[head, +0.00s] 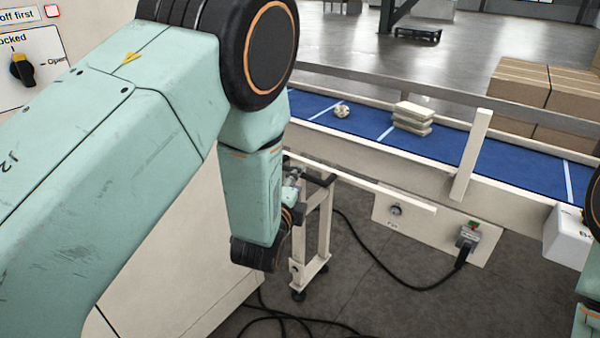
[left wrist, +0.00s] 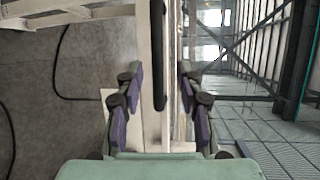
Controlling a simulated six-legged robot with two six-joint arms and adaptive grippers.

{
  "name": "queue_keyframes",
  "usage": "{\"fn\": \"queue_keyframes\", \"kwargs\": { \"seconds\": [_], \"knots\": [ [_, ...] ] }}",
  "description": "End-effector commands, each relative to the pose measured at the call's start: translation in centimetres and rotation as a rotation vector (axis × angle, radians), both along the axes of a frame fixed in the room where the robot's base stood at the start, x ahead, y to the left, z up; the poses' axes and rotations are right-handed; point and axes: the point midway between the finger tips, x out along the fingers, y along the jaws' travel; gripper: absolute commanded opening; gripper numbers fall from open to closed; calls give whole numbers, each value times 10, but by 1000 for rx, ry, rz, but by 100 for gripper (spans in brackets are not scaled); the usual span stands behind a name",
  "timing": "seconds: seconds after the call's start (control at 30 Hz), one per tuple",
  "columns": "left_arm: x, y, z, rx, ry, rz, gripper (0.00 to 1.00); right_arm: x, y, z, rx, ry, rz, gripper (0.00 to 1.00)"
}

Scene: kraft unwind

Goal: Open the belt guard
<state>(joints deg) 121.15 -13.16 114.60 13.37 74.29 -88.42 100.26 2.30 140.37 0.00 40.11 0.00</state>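My left gripper (head: 292,190) is mostly hidden behind my left arm in the head view, near a pale bar at the conveyor's near side. In the left wrist view the left gripper (left wrist: 163,98) is open, its purple pads well apart. A dark upright bar (left wrist: 158,55) shows between and beyond the fingers, in front of pale framework; I cannot tell if it is touched. The pale bar (head: 380,187) runs along the near side of the blue belt (head: 370,130). I cannot tell which part is the belt guard. My right gripper is out of view.
A crumpled piece (head: 341,111) and a pale stack (head: 413,117) lie on the belt. A plug with a black cable (head: 466,238) sits on a front panel. A rotary switch (head: 21,68) is at the upper left. Brown cartons (head: 520,88) stand behind the conveyor.

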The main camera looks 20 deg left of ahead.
Motion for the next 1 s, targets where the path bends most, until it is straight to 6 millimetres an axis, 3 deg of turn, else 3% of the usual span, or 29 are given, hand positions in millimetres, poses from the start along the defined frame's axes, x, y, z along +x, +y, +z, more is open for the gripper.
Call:
{"fn": "queue_keyframes", "kwargs": {
  "seconds": [0.33,0.77,1.0],
  "knots": [
    [45,3,-7,-3,1,0,37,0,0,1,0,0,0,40],
    [53,4,-8,-2,3,0,37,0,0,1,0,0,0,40],
    [53,4,-8,-2,2,0,17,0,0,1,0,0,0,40]
  ]
}}
